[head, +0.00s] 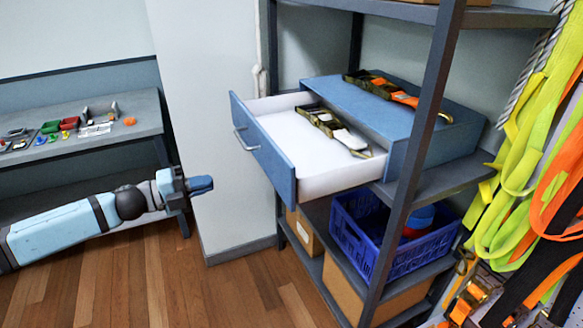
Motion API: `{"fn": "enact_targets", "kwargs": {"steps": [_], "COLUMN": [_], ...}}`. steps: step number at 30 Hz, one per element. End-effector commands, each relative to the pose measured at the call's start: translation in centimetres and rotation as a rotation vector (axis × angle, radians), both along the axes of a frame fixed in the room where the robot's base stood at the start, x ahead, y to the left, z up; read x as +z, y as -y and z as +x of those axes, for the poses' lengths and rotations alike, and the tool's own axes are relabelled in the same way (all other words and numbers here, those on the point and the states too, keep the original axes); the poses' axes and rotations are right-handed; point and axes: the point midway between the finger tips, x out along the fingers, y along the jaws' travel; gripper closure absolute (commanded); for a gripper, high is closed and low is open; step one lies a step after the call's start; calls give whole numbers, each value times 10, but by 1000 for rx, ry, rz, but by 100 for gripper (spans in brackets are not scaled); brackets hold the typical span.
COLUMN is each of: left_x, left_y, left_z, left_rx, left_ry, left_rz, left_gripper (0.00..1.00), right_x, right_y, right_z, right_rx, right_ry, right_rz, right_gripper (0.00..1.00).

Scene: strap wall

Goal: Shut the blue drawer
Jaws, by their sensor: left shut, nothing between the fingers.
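The blue drawer (262,153) is pulled well out of its blue cabinet (374,115), which sits on a shelf of the dark metal rack. The drawer has a blue front with a metal handle (243,139) and a white inside. A strap with a metal ratchet (325,122) lies in it. My left gripper (207,184) is shut and empty, to the left of the drawer front and apart from it, a little lower in the picture. My right gripper is not in view.
A rack post (421,130) stands in front of the cabinet. A blue crate (362,246) and cardboard boxes (345,289) are on the lower shelves. Yellow and orange straps (510,205) hang at the right. A grey bench (137,119) with small items stands at the left. The wooden floor (150,275) is clear.

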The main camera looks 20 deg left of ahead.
Motion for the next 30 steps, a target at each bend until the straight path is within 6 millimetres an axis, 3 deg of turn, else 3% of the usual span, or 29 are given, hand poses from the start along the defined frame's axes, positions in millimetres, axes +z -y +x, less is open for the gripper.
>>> {"fn": "enact_targets", "kwargs": {"steps": [11, 30], "left_x": [4, 5], "left_y": [17, 69], "left_z": [21, 82], "left_rx": [-4, -3], "left_ry": [9, 6], "left_rz": [6, 2], "left_gripper": [100, 100], "right_x": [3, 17], "right_y": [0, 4], "right_z": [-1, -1], "right_rx": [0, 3], "right_ry": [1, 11], "right_rz": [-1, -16], "right_gripper": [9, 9]}}
